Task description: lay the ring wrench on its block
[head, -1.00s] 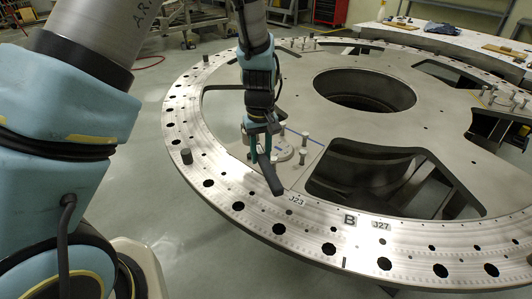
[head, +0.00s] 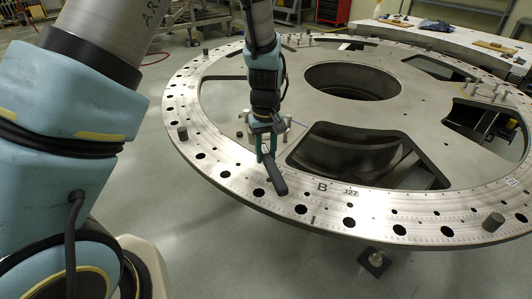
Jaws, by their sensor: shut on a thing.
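My gripper (head: 266,153) is pointing down over the near rim of the big turret plate (head: 430,203), its teal fingers shut on a dark elongated tool, which I take as the ring wrench (head: 275,178). The wrench hangs slanting from the fingers, its lower end towards the lower right, left of the letter B on the rim. I cannot tell how far it is above the plate. Its ring end is not clear to see. I cannot make out a block for it.
The plate has a round central hole and large cut-outs. A white table (head: 440,38) with small items stands at the back right. A red cabinet (head: 333,11) is behind.

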